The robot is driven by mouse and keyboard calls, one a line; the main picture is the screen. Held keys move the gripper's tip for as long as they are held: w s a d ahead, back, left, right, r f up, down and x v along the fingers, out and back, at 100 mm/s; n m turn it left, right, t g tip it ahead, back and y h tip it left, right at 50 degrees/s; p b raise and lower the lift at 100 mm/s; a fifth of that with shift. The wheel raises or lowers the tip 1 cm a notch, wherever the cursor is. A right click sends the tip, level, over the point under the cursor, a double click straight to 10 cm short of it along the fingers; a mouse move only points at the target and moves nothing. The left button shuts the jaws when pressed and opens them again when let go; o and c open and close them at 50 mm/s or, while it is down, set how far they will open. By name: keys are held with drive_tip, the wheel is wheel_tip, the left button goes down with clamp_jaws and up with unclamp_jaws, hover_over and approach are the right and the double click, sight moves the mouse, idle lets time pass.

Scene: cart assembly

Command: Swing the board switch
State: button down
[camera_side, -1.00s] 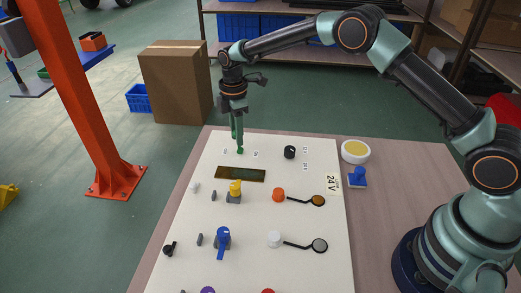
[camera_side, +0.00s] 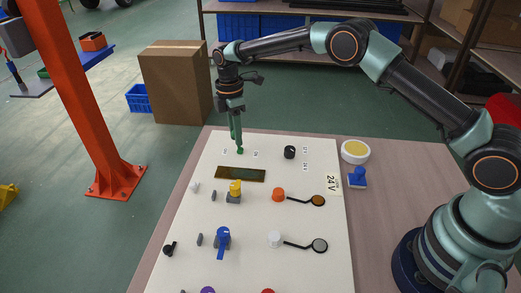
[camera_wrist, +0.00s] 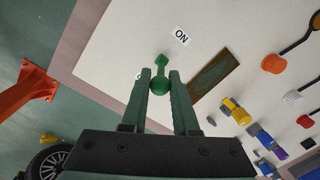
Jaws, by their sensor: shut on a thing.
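The board switch is a green lever with a round knob (camera_wrist: 160,85) in the wrist view, at the far end of the white board (camera_side: 310,235). My gripper (camera_wrist: 161,78) is shut on the knob, one finger on each side. In the side view my gripper (camera_side: 239,148) reaches down to the board, and its fingers hide most of the switch. An ON label (camera_wrist: 181,35) lies beside the lever in the wrist view. A second label, partly hidden by a finger, lies on the other side.
A dark rectangular panel (camera_side: 240,174) lies just in front of the switch. A black knob (camera_side: 290,152) stands to its right. Yellow (camera_side: 235,190) and blue (camera_side: 222,238) parts stand nearer. A yellow-filled bowl (camera_side: 355,150) and a blue part (camera_side: 357,178) lie right of the board.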

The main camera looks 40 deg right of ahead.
drive_tip(key=shift+w+a, duration=0.25)
drive_tip(key=c, duration=0.7)
unclamp_jaws()
drive_tip(key=shift+d+r, duration=0.1)
drive_tip(key=r, duration=0.7)
drive_tip(key=shift+w+r, duration=0.15)
drive_tip(key=shift+w, duration=0.15)
drive_tip(key=shift+o, duration=0.2)
